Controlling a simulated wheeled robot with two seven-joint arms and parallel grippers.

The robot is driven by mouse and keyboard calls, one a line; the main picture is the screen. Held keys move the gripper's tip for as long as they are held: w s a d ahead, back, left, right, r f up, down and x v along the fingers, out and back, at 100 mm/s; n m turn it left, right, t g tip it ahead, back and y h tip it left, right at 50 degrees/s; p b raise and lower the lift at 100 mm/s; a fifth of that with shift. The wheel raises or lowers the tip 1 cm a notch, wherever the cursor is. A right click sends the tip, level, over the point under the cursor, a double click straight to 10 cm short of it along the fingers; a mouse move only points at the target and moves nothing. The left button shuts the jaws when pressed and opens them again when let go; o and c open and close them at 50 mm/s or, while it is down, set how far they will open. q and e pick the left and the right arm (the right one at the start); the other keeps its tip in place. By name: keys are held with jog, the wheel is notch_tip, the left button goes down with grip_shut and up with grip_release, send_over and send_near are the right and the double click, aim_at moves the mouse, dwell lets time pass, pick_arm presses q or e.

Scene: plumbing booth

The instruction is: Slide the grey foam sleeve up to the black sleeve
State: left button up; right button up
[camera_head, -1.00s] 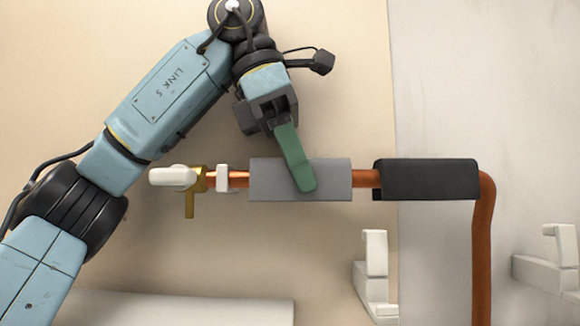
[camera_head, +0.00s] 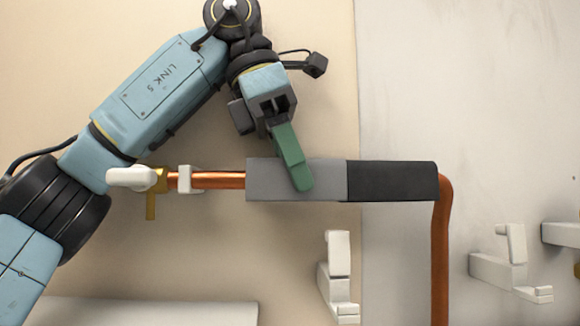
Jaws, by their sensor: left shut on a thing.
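The grey foam sleeve (camera_head: 325,182) sits around the horizontal copper pipe (camera_head: 222,180). Its right end meets the left end of the black sleeve (camera_head: 394,181), with no copper showing between them. The black sleeve ends at the pipe's downward bend. My left gripper (camera_head: 300,180) comes from above with its green fingers shut on the grey sleeve near its middle. Only the near finger shows clearly; the far finger is hidden behind the sleeve. My right gripper is not in view.
A brass valve (camera_head: 155,195) with a white handle (camera_head: 133,179) and a white clip (camera_head: 185,179) are at the pipe's left. White brackets (camera_head: 338,275) (camera_head: 508,268) stand below and right. The wall above the black sleeve is clear.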

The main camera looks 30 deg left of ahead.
pick_arm(q)
jog(key=o, duration=1.1)
jog(key=shift+v, duration=3.8)
